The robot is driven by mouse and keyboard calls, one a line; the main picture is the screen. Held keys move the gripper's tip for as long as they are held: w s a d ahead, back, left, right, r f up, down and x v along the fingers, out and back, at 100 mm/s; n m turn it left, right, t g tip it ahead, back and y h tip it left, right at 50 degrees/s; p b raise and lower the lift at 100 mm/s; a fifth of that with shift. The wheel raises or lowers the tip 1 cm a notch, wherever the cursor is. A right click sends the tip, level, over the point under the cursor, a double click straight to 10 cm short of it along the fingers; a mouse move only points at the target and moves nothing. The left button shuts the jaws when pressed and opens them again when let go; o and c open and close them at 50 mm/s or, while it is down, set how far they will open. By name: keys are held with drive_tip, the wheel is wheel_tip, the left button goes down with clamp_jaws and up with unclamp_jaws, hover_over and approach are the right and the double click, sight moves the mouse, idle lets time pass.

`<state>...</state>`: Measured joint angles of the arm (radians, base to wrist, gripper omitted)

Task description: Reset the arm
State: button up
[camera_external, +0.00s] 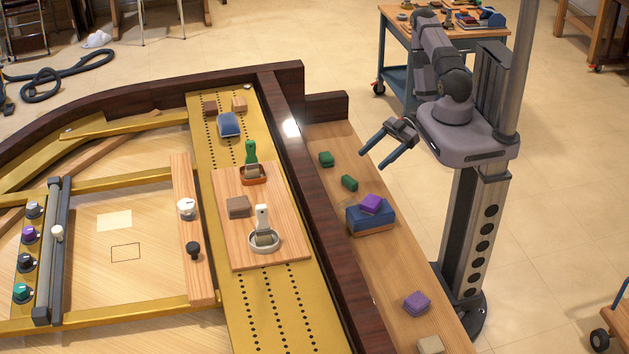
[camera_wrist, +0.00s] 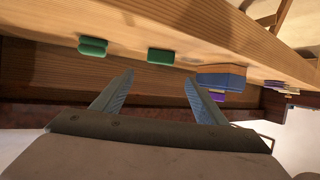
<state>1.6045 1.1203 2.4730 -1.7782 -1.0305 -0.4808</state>
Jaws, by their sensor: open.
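My gripper (camera_external: 374,150) is raised beside the wooden shelf (camera_external: 391,272) at the right of the piano frame. Its two fingers are spread apart with nothing between them. In the wrist view my gripper (camera_wrist: 155,85) shows both fingers apart, with the shelf beyond them. My arm is folded back close to its column in the outside view.
Green blocks (camera_external: 326,159) (camera_external: 349,183), a blue block (camera_external: 371,217) with a purple block (camera_external: 370,203) on it, another purple block (camera_external: 417,303) and a beige block (camera_external: 431,345) sit on the shelf. A dark rail (camera_external: 318,195) borders it.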

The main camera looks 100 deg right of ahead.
drive_tip(key=shift+d+f+n+g, duration=0.35)
drive_tip(key=shift+n+g, duration=0.15)
drive_tip(key=shift+g, duration=0.1)
drive_tip(key=d+g, duration=0.1)
drive_tip(key=d+f+g+h, duration=0.1)
drive_tip(key=w+d+n+g, duration=0.1)
drive_tip(key=d, duration=0.1)
drive_tip(key=shift+f+g+h+p, duration=0.4)
drive_tip(key=d, duration=0.1)
drive_tip(key=d+g+h, duration=0.2)
drive_tip(key=shift+w+d+r, duration=0.2)
drive_tip(key=shift+w+r, duration=0.05)
drive_tip(key=shift+w, duration=0.15)
drive_tip(key=w+a+r+m+g+h+p, duration=0.1)
drive_tip(key=w+a+r+m+g+h, duration=0.1)
drive_tip(key=r, duration=0.4)
drive_tip(key=w+a+r+m+g+h+p, duration=0.1)
drive_tip(key=a+r+m+g+h, duration=0.15)
drive_tip(key=r, duration=0.35)
drive_tip(key=s+a+r+m+y, duration=0.1)
drive_tip(key=s+a+r, duration=0.1)
drive_tip(key=a, duration=0.4)
drive_tip(key=s+a+r+m+y, duration=0.1)
drive_tip(key=a+r+y, duration=0.1)
drive_tip(key=a+r, duration=0.2)
drive_tip(key=a+g, duration=0.1)
drive_tip(key=a, duration=0.2)
drive_tip(key=shift+s, duration=0.35)
